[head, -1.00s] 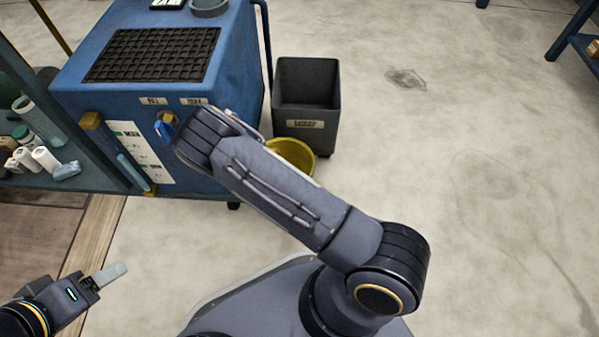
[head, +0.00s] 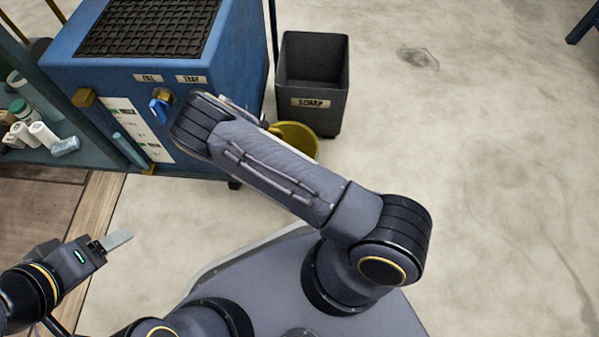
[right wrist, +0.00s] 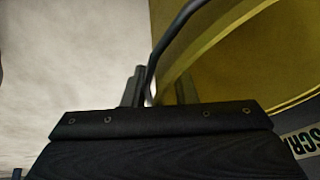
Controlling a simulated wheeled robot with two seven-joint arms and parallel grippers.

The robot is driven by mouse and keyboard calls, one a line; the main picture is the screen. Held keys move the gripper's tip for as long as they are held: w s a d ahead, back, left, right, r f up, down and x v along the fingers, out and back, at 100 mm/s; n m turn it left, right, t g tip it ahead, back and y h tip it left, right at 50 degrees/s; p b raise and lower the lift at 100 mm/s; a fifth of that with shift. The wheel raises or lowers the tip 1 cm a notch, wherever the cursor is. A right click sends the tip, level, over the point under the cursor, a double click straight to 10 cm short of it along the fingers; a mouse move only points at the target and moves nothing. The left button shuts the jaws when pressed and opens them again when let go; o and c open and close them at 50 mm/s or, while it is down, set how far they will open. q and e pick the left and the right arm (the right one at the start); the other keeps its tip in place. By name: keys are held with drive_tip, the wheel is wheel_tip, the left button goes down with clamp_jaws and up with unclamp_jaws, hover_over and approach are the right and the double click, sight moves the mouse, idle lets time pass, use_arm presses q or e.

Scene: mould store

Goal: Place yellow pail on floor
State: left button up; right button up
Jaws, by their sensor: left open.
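The yellow pail (head: 300,137) shows partly behind my right arm in the head view, in front of the black scrap bin. Its lower part is hidden, so I cannot tell whether it touches the floor (head: 480,190). In the right wrist view the pail (right wrist: 225,50) is very close, and its dark handle (right wrist: 170,38) runs down to the right gripper's fingers (right wrist: 158,92). I cannot tell whether they are shut on the handle. The head view hides this gripper behind the arm. My left gripper (head: 117,241) is open and empty at the lower left, far from the pail.
The scrap bin (head: 312,90) stands just behind the pail. A blue cabinet (head: 225,75) with a black grid top is left of them. A shelf with bottles (head: 40,133) is at far left. The floor at right is wide and clear.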

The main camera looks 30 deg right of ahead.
drive_tip(key=s+a+r+n+y+p, duration=0.2)
drive_tip(key=r+y, duration=0.1)
drive_tip(key=r, duration=0.8)
drive_tip(key=s+a+r+n+y+p, duration=0.1)
drive_tip(key=s+a+r+n+y, duration=0.15)
drive_tip(key=r, duration=0.95)
drive_tip(key=s+a+r+n+y+p, duration=0.1)
drive_tip(key=a+r+n+y+p, duration=0.15)
drive_tip(key=r, duration=0.85)
drive_tip(key=s+d+r+n+t, duration=0.2)
drive_tip(key=s+r+n, duration=0.3)
drive_tip(key=s+r, duration=0.1)
drive_tip(key=s+d+r+n+t, duration=0.2)
drive_tip(key=s+d+r+n, duration=0.1)
drive_tip(key=s+r+n, duration=0.2)
wheel_tip(320, 180, up, 2)
drive_tip(key=shift+s+d+n, duration=0.3)
drive_tip(key=shift+s+d, duration=0.05)
drive_tip(key=shift+r, duration=0.1)
